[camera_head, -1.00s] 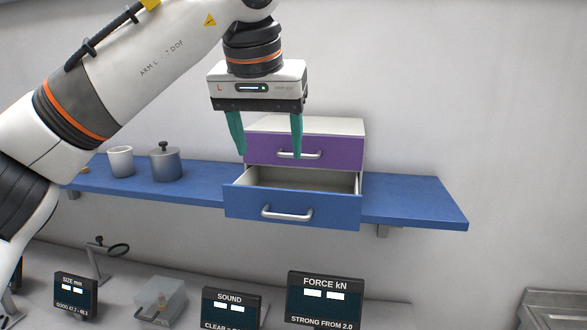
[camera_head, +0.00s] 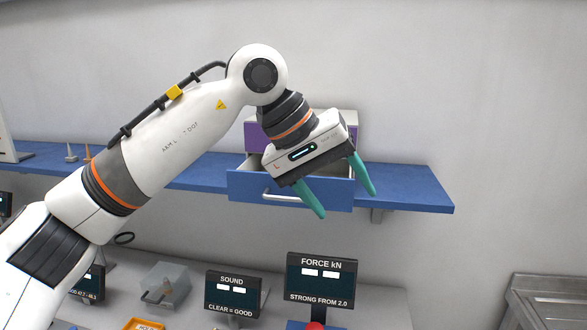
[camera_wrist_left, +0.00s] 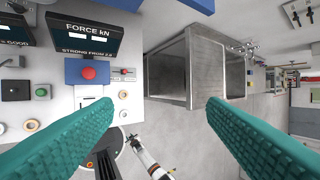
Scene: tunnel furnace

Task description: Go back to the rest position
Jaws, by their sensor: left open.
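My left gripper (camera_head: 343,190) has two green fingers spread apart with nothing between them. In the head view it hangs tilted in front of the drawer unit, its fingers pointing down and to the right. Its fingers also show in the left wrist view (camera_wrist_left: 160,120), wide apart over the grey floor. The blue drawer (camera_head: 246,187) stands pulled out on the blue shelf, partly hidden behind the gripper. The purple drawer (camera_head: 252,138) above it is mostly hidden by the wrist. My right gripper does not show.
The blue shelf (camera_head: 405,190) runs along the wall. A red button (camera_wrist_left: 88,73) and a metal sink unit (camera_wrist_left: 190,65) show in the wrist view. The wall at the right is bare.

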